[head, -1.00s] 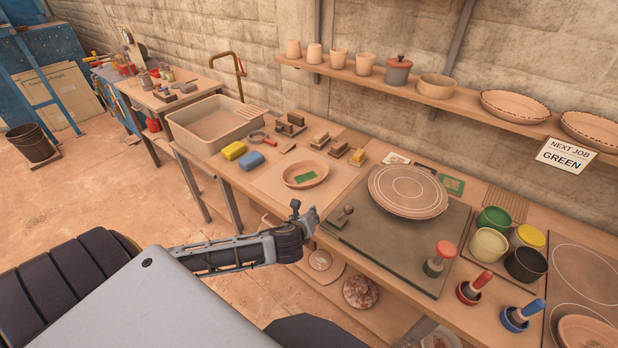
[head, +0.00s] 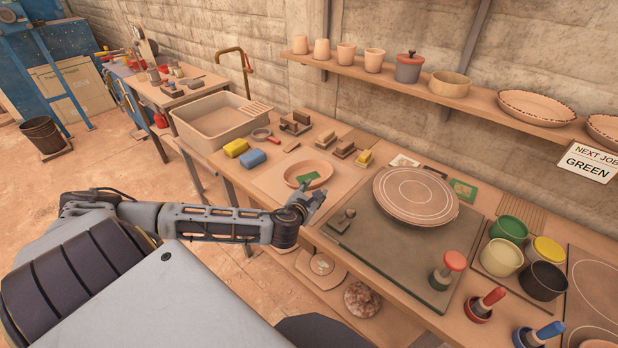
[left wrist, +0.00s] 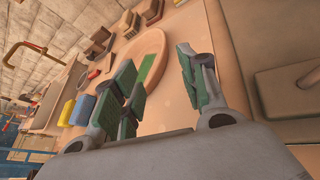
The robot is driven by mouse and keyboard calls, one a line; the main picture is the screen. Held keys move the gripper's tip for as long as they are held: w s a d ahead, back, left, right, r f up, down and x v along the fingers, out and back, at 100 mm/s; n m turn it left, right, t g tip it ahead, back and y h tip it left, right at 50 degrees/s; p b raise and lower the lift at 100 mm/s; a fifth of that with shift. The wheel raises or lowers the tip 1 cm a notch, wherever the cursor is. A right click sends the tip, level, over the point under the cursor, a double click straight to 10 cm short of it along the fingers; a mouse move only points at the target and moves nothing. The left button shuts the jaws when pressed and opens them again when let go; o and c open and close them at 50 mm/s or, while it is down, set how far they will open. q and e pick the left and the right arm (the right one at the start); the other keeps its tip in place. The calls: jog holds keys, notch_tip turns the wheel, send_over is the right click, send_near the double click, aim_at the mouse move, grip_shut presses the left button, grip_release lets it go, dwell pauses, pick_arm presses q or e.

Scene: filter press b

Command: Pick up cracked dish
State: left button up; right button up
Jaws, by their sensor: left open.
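A shallow terracotta dish (head: 293,173) with a green patch inside lies on a pale board on the bench. I take it for the cracked dish, but no crack is clear at this size. My left gripper (head: 311,197) is open and empty, just in front of the dish's near edge. In the left wrist view the dish (left wrist: 138,50) lies beyond the open fingers of the left gripper (left wrist: 160,88), which partly hide it. Its right rim shows in the gap between them. No contact is clear. My right gripper is not in view.
A yellow sponge (head: 235,147) and blue sponge (head: 252,159) lie left of the dish, with small stamps (head: 325,140) behind. A large round plate (head: 415,195) on a dark board stands to the right. A basin (head: 212,122) is at the back left.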

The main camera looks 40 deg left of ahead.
pick_arm(q)
send_near(325, 178)
jog(key=shift+w+d+r, duration=0.15)
jog(key=shift+r, duration=0.35)
jog(key=shift+w+d+r, duration=0.15)
jog(key=shift+d+r, duration=0.05)
jog(key=shift+r, duration=0.25)
jog(key=shift+x, duration=2.6)
jog(key=shift+d+r, duration=0.1)
grip_shut()
